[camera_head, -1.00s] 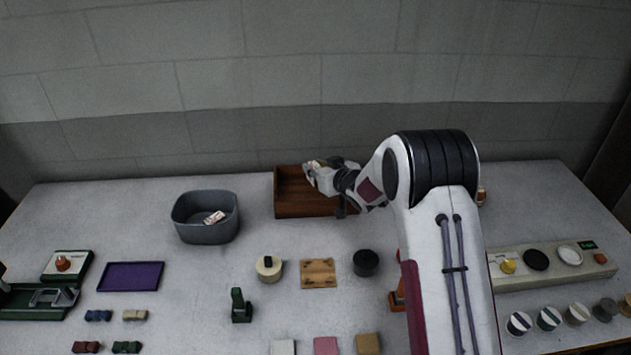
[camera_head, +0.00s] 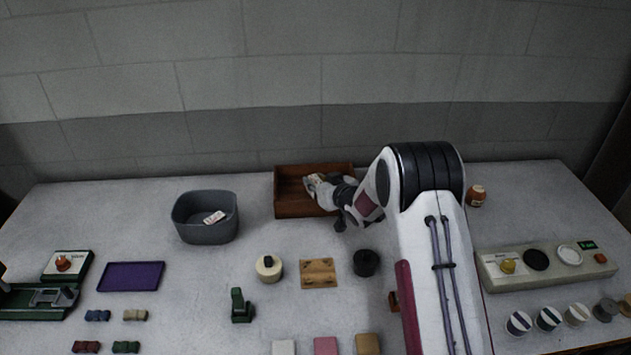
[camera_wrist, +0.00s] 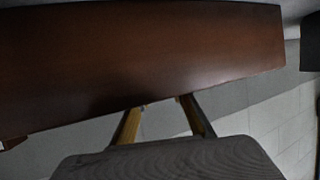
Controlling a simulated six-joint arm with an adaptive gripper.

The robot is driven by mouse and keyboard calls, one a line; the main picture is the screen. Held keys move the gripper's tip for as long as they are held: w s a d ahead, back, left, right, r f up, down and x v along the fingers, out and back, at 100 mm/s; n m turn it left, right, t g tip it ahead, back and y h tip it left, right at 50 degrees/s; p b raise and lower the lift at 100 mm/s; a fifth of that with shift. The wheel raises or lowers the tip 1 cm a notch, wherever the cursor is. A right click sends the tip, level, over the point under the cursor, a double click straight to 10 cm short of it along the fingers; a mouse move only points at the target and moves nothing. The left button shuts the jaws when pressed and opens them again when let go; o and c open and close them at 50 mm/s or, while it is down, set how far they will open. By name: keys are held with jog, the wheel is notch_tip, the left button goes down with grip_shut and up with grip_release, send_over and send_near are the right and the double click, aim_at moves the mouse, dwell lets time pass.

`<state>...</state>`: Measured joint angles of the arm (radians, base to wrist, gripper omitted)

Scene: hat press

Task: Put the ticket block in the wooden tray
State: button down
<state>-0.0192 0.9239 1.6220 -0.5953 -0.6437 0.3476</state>
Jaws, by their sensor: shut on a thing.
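The wooden tray (camera_head: 296,209) is a brown open box at the back middle of the table. Its brown wall (camera_wrist: 150,55) fills the upper part of the wrist view. My gripper (camera_head: 317,181) is low over the tray's inside, shut on a small cream block, which I take as the ticket block (camera_head: 314,179). The block is mostly hidden by the fingers, and I cannot tell whether it touches the tray floor. In the wrist view my gripper (camera_wrist: 162,104) shows two fingers whose tips are hidden behind the tray wall.
A grey bin (camera_head: 205,237) left of the tray holds a similar pale block (camera_head: 214,217). A cream round piece (camera_head: 268,269), a wooden plate (camera_head: 318,273) and a black cylinder (camera_head: 366,263) stand in front. A brown jar (camera_head: 477,196) is right of my arm.

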jog(key=shift+f, duration=0.15)
jog(key=c, duration=1.8)
grip_release()
jog(key=shift+s+r, duration=0.1)
jog(key=shift+r, duration=0.1)
jog(key=shift+v, duration=5.95)
jog(key=shift+d+f, duration=0.1)
